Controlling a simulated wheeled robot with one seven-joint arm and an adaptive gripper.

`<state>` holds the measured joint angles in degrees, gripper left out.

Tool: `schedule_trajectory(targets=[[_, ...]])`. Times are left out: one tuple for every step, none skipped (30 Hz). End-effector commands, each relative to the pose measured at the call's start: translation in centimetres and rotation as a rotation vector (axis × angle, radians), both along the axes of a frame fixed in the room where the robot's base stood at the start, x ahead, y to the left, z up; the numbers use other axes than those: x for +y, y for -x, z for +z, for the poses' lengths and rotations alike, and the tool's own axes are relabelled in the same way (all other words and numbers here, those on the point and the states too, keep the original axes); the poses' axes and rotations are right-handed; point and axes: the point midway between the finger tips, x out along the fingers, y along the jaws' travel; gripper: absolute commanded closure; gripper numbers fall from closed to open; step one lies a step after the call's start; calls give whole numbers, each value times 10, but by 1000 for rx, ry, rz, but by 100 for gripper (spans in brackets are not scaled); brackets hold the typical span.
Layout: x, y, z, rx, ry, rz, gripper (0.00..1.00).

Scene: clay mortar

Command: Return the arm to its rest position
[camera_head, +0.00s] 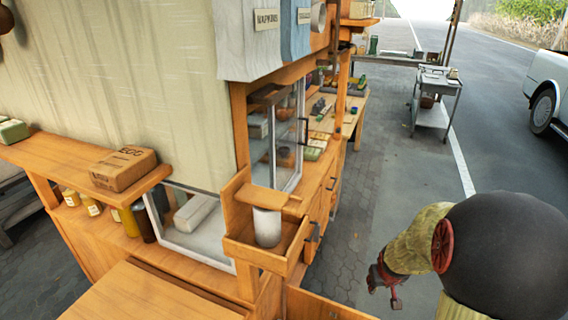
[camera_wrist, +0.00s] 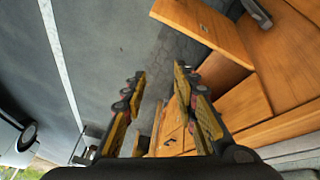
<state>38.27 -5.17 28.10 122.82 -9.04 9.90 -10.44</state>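My gripper (camera_head: 383,283) hangs at the lower right of the head view, at the end of my arm, over the grey pavement and to the right of the wooden stall. In the wrist view my gripper (camera_wrist: 160,76) shows two yellow-and-black fingers spread apart, with a clear gap between them. Nothing is held; the pavement and part of the wooden cabinet show through the gap. A large dark rounded part of my arm covers the lower right corner of the head view and hides the ground behind it.
A pulled-out wooden drawer (camera_head: 240,250) holds a white cylinder (camera_head: 267,227). It juts from the stall, left of my gripper. A wooden panel (camera_head: 325,307) sticks out lower down. A metal cart (camera_head: 436,100) and a pale vehicle (camera_head: 548,90) stand farther off. Pavement (camera_head: 385,185) beyond my gripper is clear.

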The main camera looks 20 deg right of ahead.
Motion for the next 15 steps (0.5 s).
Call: schedule_trajectory(targets=[[24,-10,30,-17,6,33,71],[38,-14,45,-23,5,47,71],[58,-16,65,-31,2,65,71],[73,-17,79,-37,-1,81,71],[89,-16,93,-44,-5,96,71],[110,-14,110,-52,-12,116,71],[125,-12,123,-59,-16,132,71],[141,-8,135,-64,-22,149,71],[161,-2,151,-74,-30,171,71],[177,4,162,-81,-38,188,71],[191,11,172,-87,-45,205,71],[210,21,185,-94,-55,229,71],[224,29,193,-99,-65,246,71],[236,38,200,-105,-74,261,71],[251,49,209,-110,-84,283,71]])
